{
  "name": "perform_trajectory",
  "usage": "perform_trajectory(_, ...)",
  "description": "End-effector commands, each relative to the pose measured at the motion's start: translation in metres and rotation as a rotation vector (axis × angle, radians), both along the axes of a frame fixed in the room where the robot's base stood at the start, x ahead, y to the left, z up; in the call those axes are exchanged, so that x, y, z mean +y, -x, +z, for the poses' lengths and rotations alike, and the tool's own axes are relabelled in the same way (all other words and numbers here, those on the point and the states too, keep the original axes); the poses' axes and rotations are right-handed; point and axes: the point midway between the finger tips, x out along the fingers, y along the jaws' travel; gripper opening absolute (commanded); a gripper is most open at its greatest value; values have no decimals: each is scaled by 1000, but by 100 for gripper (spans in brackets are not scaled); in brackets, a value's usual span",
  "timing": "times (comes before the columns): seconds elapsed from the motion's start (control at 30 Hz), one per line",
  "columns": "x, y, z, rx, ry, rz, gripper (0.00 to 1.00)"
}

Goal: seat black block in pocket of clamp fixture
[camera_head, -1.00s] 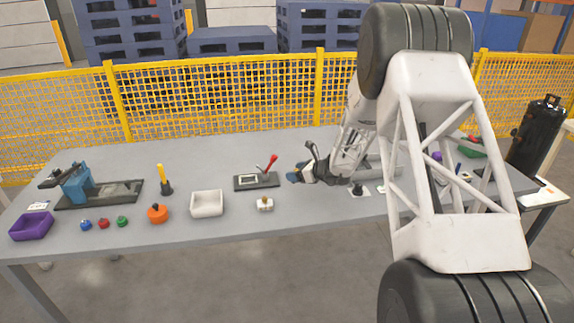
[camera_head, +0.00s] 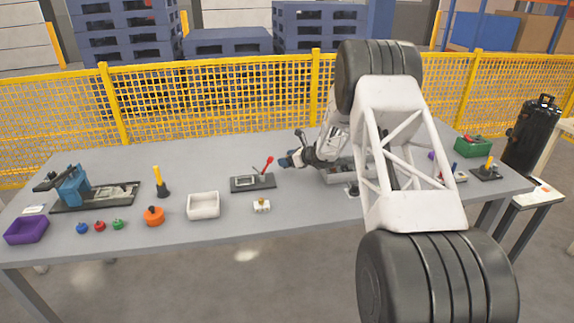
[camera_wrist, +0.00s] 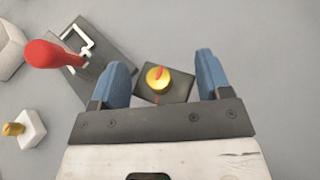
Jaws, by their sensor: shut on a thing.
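The black block (camera_wrist: 178,92), with a round yellow knob marked red on top, is between the two blue fingertips of my gripper (camera_wrist: 162,66) in the wrist view. My gripper is shut on it. In the head view my gripper (camera_head: 286,161) is above the table, behind and right of the clamp fixture; the block cannot be made out there. The clamp fixture (camera_head: 240,184) is a dark plate with a pale-framed pocket and a red lever. In the wrist view the fixture (camera_wrist: 108,58) is left of the block, and its red handle hides part of it.
A white tray (camera_head: 204,206) and a small white block with an orange-yellow knob (camera_head: 261,207) stand near the fixture. An orange round part (camera_head: 154,216), a yellow-handled tool (camera_head: 161,182) and a blue clamp (camera_head: 72,186) are farther left. The table behind the fixture is clear.

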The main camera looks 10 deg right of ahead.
Motion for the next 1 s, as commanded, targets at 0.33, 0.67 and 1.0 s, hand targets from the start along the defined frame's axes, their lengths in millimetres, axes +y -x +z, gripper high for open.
perform_trajectory(0.33, -1, -13, 0, -1, 1, 0, 45)
perform_trajectory(0.67, -1, -13, -7, 0, 0, 0, 45)
perform_trajectory(1.0, -1, -13, -35, -1, 1, 0, 45)
